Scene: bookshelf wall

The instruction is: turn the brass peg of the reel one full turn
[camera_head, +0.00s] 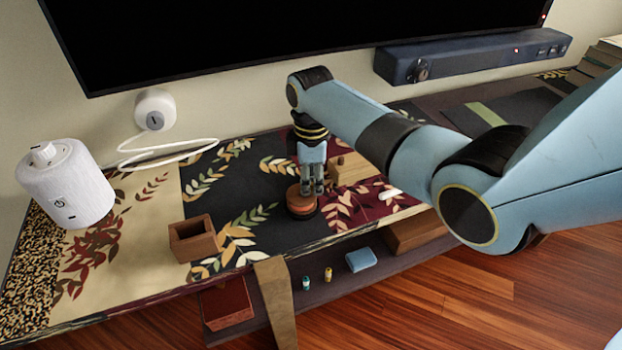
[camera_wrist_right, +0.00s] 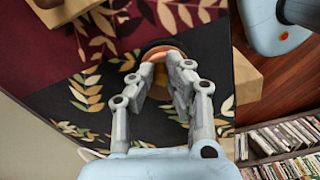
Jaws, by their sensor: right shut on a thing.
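The reel (camera_head: 300,204) is a low round orange-brown disc on a dark base, standing on the dark part of the leaf-patterned table top. In the right wrist view the reel (camera_wrist_right: 163,50) shows partly behind the fingertips. My right gripper (camera_head: 312,190) points straight down over the reel, and in the right wrist view its fingers (camera_wrist_right: 163,66) close in at the reel's top. It is shut on the brass peg, which the fingers hide. My left gripper is in neither view.
A wooden block (camera_head: 352,169) stands just behind and right of the reel. An open wooden box (camera_head: 194,240) and a white cylinder (camera_head: 66,186) are to the left. A small white object (camera_head: 390,194) lies to the right. A lower shelf holds small things.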

